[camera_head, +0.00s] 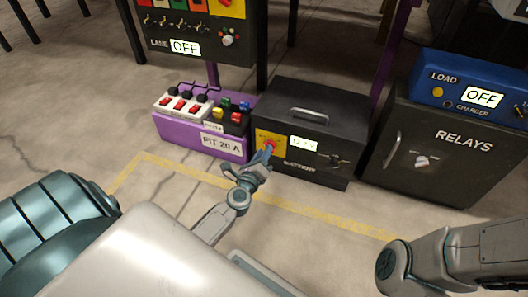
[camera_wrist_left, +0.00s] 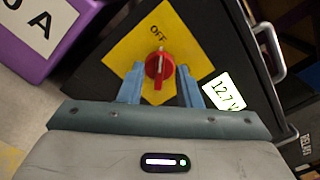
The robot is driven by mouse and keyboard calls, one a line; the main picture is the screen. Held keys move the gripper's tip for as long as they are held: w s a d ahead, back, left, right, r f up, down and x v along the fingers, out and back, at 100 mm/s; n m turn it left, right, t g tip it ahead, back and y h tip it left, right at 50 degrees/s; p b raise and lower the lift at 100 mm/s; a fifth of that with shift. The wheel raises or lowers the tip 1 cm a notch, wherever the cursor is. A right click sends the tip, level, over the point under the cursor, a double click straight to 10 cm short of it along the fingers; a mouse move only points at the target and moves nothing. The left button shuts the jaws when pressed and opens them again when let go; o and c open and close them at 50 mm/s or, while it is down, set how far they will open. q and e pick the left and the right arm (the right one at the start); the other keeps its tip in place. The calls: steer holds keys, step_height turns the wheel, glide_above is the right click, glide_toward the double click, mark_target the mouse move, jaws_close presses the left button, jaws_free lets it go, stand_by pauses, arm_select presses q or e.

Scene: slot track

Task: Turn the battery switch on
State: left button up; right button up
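The battery switch is a red rotary knob (camera_wrist_left: 159,64) on a yellow plate (camera_wrist_left: 185,40) marked OFF. It is on the front of the black battery box (camera_head: 312,121), where the knob (camera_head: 269,145) also shows in the head view. My left gripper (camera_wrist_left: 160,85) is open, with one blue finger on each side of the knob's lower part. I cannot tell whether the fingers touch the knob. In the head view my left gripper (camera_head: 263,156) is right in front of the yellow plate. My right gripper is not in view.
A purple fuse box (camera_head: 228,146) marked FIT 20 A stands left of the battery box. A black relays box (camera_head: 440,150) with a blue charger unit (camera_head: 452,80) stands at right. A lane panel (camera_head: 200,45) reading OFF is behind. The floor in front is clear.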

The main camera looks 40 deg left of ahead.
arm_select(q)
steer(key=shift+w+a, duration=0.1)
steer(key=shift+w, duration=0.45)
jaws_close()
